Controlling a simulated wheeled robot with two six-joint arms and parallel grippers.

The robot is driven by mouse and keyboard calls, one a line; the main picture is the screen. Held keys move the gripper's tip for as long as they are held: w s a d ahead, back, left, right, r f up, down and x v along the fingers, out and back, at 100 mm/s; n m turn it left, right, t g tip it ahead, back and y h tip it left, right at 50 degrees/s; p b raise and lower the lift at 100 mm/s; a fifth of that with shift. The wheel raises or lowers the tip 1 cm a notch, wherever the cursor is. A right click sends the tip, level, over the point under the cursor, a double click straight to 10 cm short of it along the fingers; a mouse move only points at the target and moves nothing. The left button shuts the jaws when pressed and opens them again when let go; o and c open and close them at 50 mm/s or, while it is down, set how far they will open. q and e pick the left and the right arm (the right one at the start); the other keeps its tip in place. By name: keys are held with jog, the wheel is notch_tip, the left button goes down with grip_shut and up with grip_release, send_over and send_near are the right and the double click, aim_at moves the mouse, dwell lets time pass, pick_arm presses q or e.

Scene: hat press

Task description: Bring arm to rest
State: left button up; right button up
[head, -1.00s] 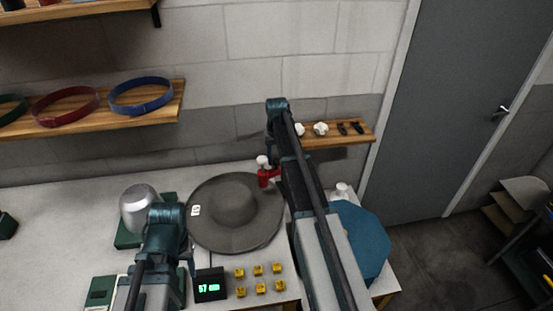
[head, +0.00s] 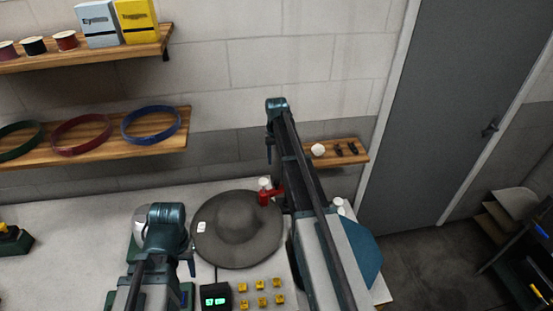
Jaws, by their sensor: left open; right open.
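My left gripper (head: 191,268) hangs at the lower left, over the table in the picture; it is small and partly hidden by its arm, and I see nothing in it. My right arm stretches up the middle of the picture. My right gripper (head: 269,154) hangs below its far end, in front of the back wall, with nothing visible in it. A grey wide-brimmed hat (head: 237,225) with a white tag lies between the two arms. Neither gripper touches it.
A red item with a white top (head: 270,193) stands at the hat's back edge, beside my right arm. Yellow blocks (head: 262,292) and a dark box with a green display (head: 215,297) are in front. Wall shelves (head: 150,148) hold bands and boxes. The left tabletop is mostly clear.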

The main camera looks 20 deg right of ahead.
pick_arm(q)
notch_tip(320, 180, up, 2)
jog(key=shift+p, duration=0.5)
pick_arm(e)
notch_tip(320, 180, up, 2)
jog(key=s+a+f+n+b, duration=0.2)
jog(key=s+a+f+b, duration=0.4)
jog(key=a, duration=0.4)
jog(key=s+a+f+n+b, duration=0.2)
jog(key=s+a+f+b, duration=0.3)
jog(key=s+a, duration=0.35)
pick_arm(q)
notch_tip(320, 180, down, 19)
jog(key=b, duration=0.8)
pick_arm(e)
jog(key=s+a+f+n, duration=0.1)
jog(key=s+a+f, duration=0.1)
jog(key=s, duration=0.3)
jog(key=s+a+f+n, duration=0.1)
jog(key=s+a+f, duration=0.2)
jog(key=s+a, duration=0.2)
jog(key=s+a+f+n+h, duration=0.1)
jog(key=s+a+f, duration=0.1)
jog(key=s, duration=0.4)
jog(key=shift+a+f+n, duration=0.3)
jog(key=shift+a+f, duration=0.1)
jog(key=shift+a, duration=0.35)
